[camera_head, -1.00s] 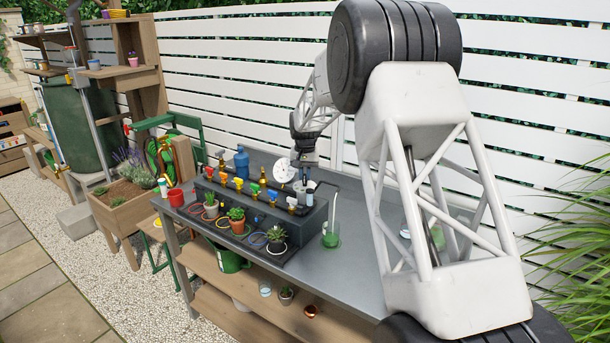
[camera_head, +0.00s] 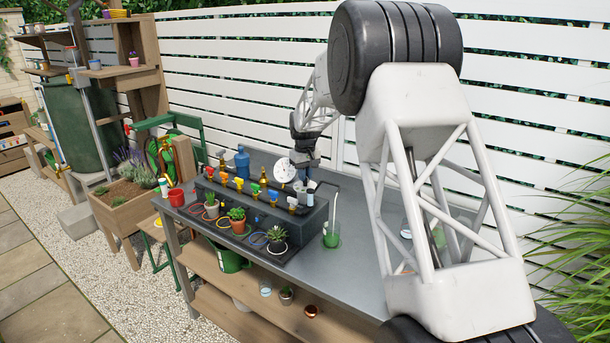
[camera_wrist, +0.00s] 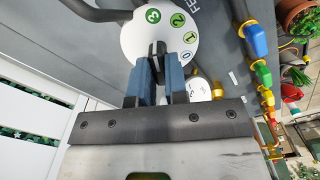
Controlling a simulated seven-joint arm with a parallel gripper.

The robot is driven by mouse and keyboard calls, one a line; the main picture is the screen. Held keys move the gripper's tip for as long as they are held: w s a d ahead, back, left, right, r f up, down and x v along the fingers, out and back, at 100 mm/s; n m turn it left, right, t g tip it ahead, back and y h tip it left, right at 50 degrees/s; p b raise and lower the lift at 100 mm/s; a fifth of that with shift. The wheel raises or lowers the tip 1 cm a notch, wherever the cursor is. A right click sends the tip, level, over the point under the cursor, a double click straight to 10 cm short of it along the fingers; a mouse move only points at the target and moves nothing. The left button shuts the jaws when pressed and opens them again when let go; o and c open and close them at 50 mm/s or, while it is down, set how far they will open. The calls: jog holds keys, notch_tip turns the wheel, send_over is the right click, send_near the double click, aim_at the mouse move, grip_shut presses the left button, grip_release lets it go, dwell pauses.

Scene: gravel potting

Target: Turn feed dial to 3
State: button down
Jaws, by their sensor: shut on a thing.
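The feed dial (camera_wrist: 133,42) is a white round plate with green number spots 3, 2 and 1 and a blue-ringed 0, seen close up in the wrist view. In the head view the dial (camera_head: 284,171) is a small white disc at the back of the grey manifold block. My gripper (camera_wrist: 160,62) has its blue-grey fingers closed on the dark knob (camera_wrist: 158,47) at the dial's middle. The fingers hide part of the knob, and I cannot tell which number it points to. In the head view my gripper (camera_head: 304,173) is small, just right of the dial.
Coloured taps (camera_wrist: 257,40) run in a row along the manifold, right of the dial in the wrist view. Potted plants (camera_head: 237,220) stand in front of it. A green-filled beaker (camera_head: 331,238) stands to the right. The bench top (camera_head: 348,270) is bare around it.

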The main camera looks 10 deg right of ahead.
jog(key=shift+r, duration=0.1)
jog(key=c, duration=1.1)
grip_release()
jog(key=shift+c, duration=0.2)
jog(key=shift+r, duration=3.85)
